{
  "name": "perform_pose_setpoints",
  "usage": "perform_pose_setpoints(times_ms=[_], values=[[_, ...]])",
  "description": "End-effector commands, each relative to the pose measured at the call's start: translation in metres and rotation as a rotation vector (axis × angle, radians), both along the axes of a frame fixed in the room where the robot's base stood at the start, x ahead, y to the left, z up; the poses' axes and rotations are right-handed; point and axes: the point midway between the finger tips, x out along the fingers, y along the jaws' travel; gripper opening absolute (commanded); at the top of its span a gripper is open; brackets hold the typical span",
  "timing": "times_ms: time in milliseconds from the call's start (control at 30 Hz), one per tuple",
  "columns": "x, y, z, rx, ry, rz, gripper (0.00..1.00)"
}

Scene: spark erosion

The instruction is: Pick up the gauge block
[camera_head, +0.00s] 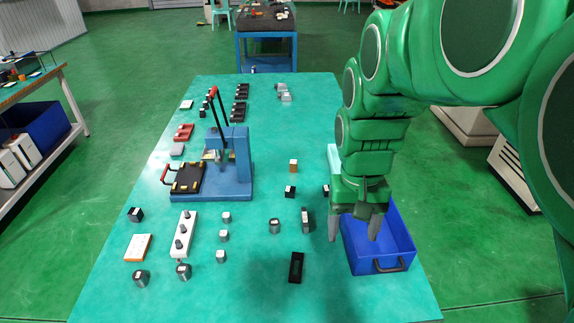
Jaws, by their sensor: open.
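My gripper (354,228) points down at the right side of the table, over the left part of a blue bin. Its two fingers are apart, with nothing visible between them. I cannot tell for sure which piece is the gauge block. A narrow grey block (306,220) with a pale label stands just left of my gripper, apart from it. A small black block (290,191) and an orange block with a pale top (293,166) are farther back. A dark piece (326,190) is partly hidden beside my gripper.
The blue bin (395,262) with a dark handle stands at the table's right edge. A blue lever press (237,165) stands left of centre. A black tray (296,267), a white strip with knobs (183,234) and several small metal pieces are nearby. The table (320,120) is clear at centre back.

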Motion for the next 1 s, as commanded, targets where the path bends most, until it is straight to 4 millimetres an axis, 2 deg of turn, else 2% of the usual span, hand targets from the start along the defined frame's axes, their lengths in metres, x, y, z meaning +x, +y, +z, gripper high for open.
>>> perform_pose_setpoints(times_ms=[200, 567, 1000], values=[[0.054, 0.006, -0.004, -0.004, -0.013, -0.019, 0.68], [0.14, 0.018, -0.021, -0.009, -0.033, -0.052, 0.68], [0.24, 0.038, -0.061, -0.013, -0.058, -0.089, 0.68]])
